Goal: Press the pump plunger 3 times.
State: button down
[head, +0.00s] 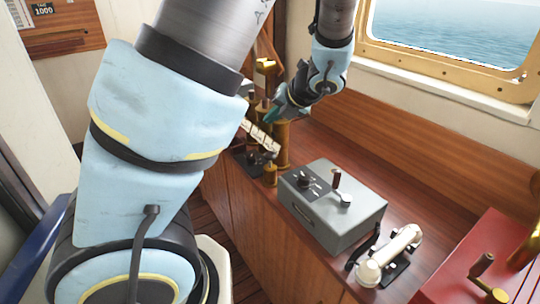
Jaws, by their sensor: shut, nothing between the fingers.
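My gripper (272,114) is at the far end of my arm, above the wooden counter, with its teal fingertips pointing down and left. It is shut and empty. Brass cylinders (282,145) stand on the counter just below and behind it, close to a group of small levers or keys. I cannot tell which of these is the pump. No pump plunger can be made out clearly, and my arm hides part of that area. Whether the fingertips touch anything there cannot be seen.
A grey control box (333,208) with a lever stands on the wooden counter (340,150). A window (450,32) is at the upper right. The counter strip behind the box is clear.

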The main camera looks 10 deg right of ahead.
jog(key=b, duration=0.7)
send_over(271, 155)
notch_tip(271, 155, down, 6)
jog(key=shift+s+d+f, duration=0.1)
jog(key=shift+s, duration=0.05)
jog(key=shift+f+b, duration=0.35)
jog(key=shift+f, duration=0.7)
dwell(0.6)
jog(key=shift+f, duration=0.4)
jog(key=shift+f+b, duration=0.95)
jog(key=shift+f, duration=0.6)
dwell(1.3)
dwell(0.3)
jog(key=shift+r+p, duration=1.95)
jog(key=shift+p, duration=0.3)
jog(key=shift+r, duration=0.15)
